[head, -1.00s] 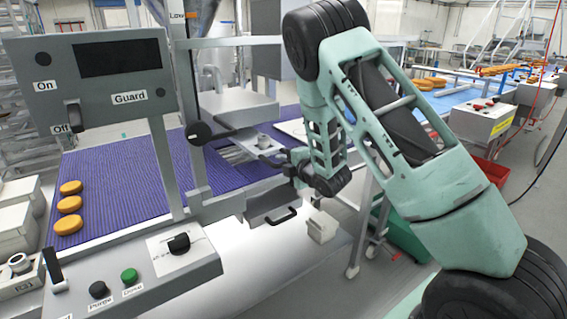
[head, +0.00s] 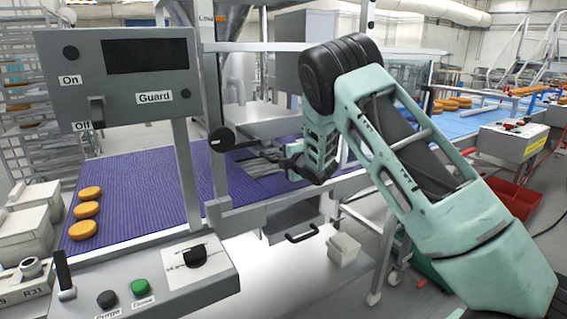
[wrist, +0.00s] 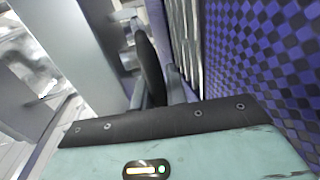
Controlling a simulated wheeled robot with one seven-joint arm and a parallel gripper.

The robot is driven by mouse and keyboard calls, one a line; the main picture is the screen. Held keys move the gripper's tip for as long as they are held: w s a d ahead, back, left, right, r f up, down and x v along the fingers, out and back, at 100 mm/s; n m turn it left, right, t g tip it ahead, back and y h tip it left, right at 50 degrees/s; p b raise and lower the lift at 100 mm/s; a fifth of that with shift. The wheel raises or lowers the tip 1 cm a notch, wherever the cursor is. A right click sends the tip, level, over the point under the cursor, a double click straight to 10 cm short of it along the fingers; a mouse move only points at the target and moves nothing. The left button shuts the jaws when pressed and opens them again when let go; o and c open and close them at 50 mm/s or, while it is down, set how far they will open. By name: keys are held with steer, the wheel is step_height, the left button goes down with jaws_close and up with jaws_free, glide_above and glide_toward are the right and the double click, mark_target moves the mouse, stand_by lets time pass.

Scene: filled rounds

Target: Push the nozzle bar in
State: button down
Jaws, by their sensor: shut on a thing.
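The nozzle bar (head: 262,160) shows as grey parts over the purple belt, under the machine's grey housing. My gripper (head: 287,160) is at its right end, low beside the belt's edge. In the wrist view my gripper (wrist: 157,88) has its two grey fingers either side of a dark, rounded grip (wrist: 149,62), and is shut on it. I take this grip to be the bar's handle; its join to the bar is hidden. My forearm covers part of the area to the right.
A black-knobbed lever (head: 221,139) sticks out left of the bar. A control panel (head: 120,75) and a switch console (head: 150,285) stand at the left. A drawer with a black handle (head: 300,234) is below my gripper. Buns (head: 85,210) lie on the belt (head: 145,185).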

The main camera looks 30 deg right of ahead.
steer(key=shift+w+r, duration=0.1)
steer(key=c, duration=1.4)
jaws_free()
steer(key=shift+w, duration=0.15)
steer(key=b+v, duration=0.2)
steer(key=v, duration=1.5)
steer(key=shift+s+b, duration=0.25)
steer(key=shift+b, duration=0.05)
